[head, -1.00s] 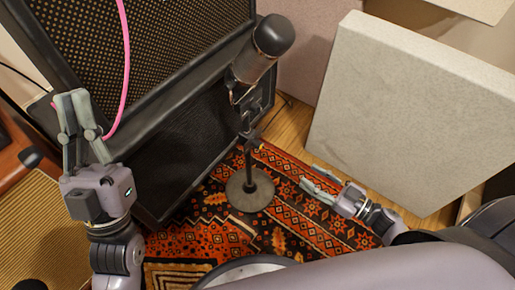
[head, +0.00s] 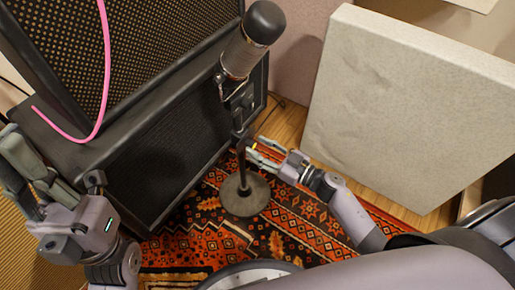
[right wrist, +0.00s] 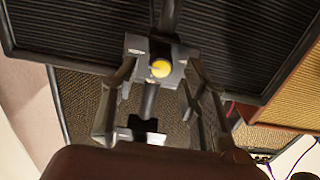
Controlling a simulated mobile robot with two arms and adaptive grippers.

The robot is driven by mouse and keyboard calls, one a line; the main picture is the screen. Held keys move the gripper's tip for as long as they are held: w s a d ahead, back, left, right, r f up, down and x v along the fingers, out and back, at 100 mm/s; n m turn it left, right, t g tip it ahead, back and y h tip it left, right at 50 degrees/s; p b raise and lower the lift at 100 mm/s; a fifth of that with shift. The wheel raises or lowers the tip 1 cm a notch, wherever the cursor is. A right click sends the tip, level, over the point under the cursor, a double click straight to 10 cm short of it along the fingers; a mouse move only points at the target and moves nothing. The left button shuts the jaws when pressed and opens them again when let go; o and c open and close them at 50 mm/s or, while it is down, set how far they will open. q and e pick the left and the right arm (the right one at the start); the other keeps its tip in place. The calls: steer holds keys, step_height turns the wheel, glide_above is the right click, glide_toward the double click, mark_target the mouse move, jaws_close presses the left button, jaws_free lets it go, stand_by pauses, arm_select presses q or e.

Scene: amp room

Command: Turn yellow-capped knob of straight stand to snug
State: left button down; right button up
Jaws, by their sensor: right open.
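The straight microphone stand (head: 243,170) stands upright on a round base on the rug. Its yellow-capped knob (head: 252,145) is a tiny spot on the pole in the head view. In the right wrist view the yellow cap (right wrist: 160,68) faces me on a grey clamp block (right wrist: 137,48). My right gripper (head: 258,151) is open at the knob, coming from the right. Its fingers lie on both sides of the clamp in the right wrist view; contact cannot be told. My left gripper (head: 55,172) is at the far left, away from the stand, and its opening is unclear.
A large microphone (head: 250,40) tops the stand. Stacked black speaker cabinets (head: 180,150) stand close behind and left of it. A pink cable (head: 106,70) hangs over them. A pale thick panel (head: 400,100) leans at the right. The patterned rug (head: 290,220) is open around the base.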

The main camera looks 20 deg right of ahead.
steer(key=shift+w+a, duration=0.35)
steer(key=shift+w, duration=0.15)
steer(key=shift+c, duration=0.6)
jaws_close()
